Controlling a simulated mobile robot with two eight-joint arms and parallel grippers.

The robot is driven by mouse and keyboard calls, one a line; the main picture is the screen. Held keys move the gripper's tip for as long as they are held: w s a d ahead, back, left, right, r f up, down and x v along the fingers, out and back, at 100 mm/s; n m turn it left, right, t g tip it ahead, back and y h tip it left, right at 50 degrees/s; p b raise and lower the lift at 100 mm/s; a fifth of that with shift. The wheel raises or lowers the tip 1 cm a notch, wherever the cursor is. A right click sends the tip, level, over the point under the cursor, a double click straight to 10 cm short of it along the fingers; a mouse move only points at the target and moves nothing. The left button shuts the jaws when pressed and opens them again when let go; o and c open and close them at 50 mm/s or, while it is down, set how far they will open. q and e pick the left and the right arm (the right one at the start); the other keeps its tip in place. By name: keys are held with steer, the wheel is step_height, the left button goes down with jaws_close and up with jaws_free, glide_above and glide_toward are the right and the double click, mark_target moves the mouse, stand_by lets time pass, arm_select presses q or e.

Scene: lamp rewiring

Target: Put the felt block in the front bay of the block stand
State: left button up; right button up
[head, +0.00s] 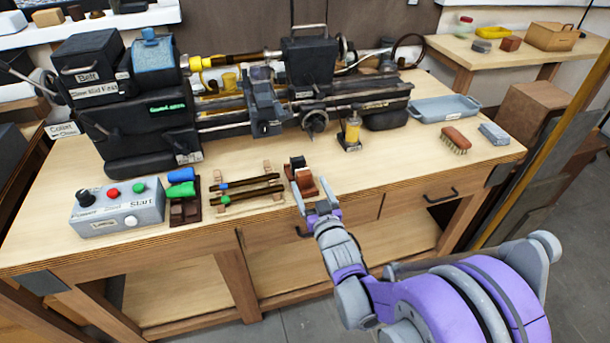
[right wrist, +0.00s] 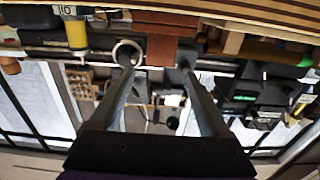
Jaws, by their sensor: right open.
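The block stand (head: 185,216) is dark brown and stands at the bench's front, right of the control box. A blue block (head: 181,175) and a green block (head: 180,190) sit in its rear and middle bays; its front bay looks empty. A red-brown block with a black part (head: 306,184), seemingly the felt block, is near the bench's front edge. It also shows in the right wrist view (right wrist: 172,25). My right gripper (head: 311,190) is open, its fingers on either side of this block; contact cannot be told. My left gripper is out of view.
A rack with two dark rods (head: 246,190) lies between the stand and the red-brown block. The lathe (head: 265,105) fills the back. An oiler (head: 352,132), brush (head: 455,140), grey-blue block (head: 494,134) and tray (head: 445,108) stand to the right.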

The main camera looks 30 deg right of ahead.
steer(key=s+a+f+n+g+y, duration=0.1)
steer(key=s+a+f+g, duration=0.2)
steer(key=s, duration=0.5)
steer(key=s+a+f+n+g+y, duration=0.1)
steer(key=s+a+f+g+y, duration=0.1)
steer(key=s+a+g, duration=0.3)
steer(key=s+a+f+g+y, duration=0.1)
steer(key=s+a+f+g, duration=0.3)
steer(key=s, duration=0.7)
steer(key=shift+s+a+n, duration=0.35)
steer(key=shift+a+n, duration=0.05)
steer(key=shift+a, duration=0.4)
